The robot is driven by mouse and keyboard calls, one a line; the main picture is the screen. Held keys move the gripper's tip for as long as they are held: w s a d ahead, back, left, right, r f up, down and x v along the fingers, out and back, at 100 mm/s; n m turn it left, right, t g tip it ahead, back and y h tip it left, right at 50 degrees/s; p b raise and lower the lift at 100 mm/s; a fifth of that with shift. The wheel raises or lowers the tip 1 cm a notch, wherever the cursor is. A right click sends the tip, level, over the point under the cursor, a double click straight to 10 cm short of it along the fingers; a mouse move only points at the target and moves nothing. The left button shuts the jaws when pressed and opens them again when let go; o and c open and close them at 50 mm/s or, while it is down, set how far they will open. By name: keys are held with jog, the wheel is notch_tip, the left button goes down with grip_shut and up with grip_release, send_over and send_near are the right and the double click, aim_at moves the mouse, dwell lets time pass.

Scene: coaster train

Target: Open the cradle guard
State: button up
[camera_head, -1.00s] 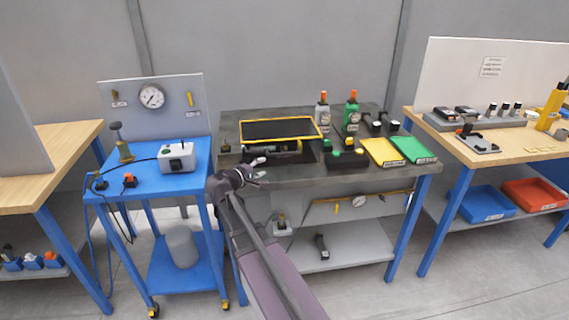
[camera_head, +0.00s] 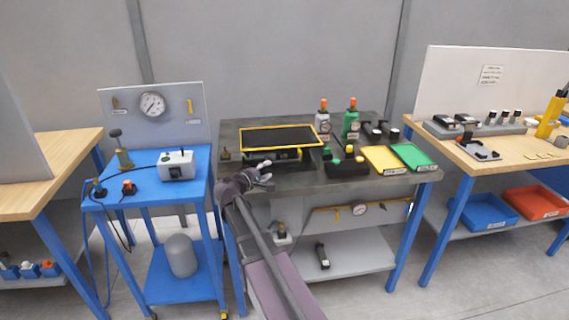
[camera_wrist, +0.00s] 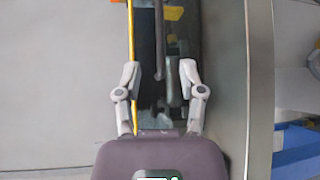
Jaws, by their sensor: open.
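The cradle guard (camera_head: 282,138), a dark panel in a yellow frame, sits at the left of the dark bench in the head view. It tilts or lies over the cradle area, whose parts (camera_head: 288,156) show only partly below its front edge. My gripper (camera_head: 267,170) is open at the bench's front left, just in front of the guard. In the wrist view my gripper (camera_wrist: 160,72) has its fingers spread on either side of a dark bar (camera_wrist: 160,40), and contact cannot be made out. A yellow strip (camera_wrist: 131,35), likely the guard's edge, runs near the left finger.
Silver (camera_head: 322,122) and green (camera_head: 352,122) bottles stand behind, right of the guard. A black block (camera_head: 347,169), yellow tray (camera_head: 382,159) and green tray (camera_head: 413,156) lie to the right. A blue cart (camera_head: 150,185) stands close at left.

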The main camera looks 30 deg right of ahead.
aim_at(283, 162)
jog(key=b+x, duration=0.1)
jog(key=x, duration=0.9)
jog(key=shift+w+d, duration=0.1)
jog(key=shift+d, duration=0.05)
grip_shut()
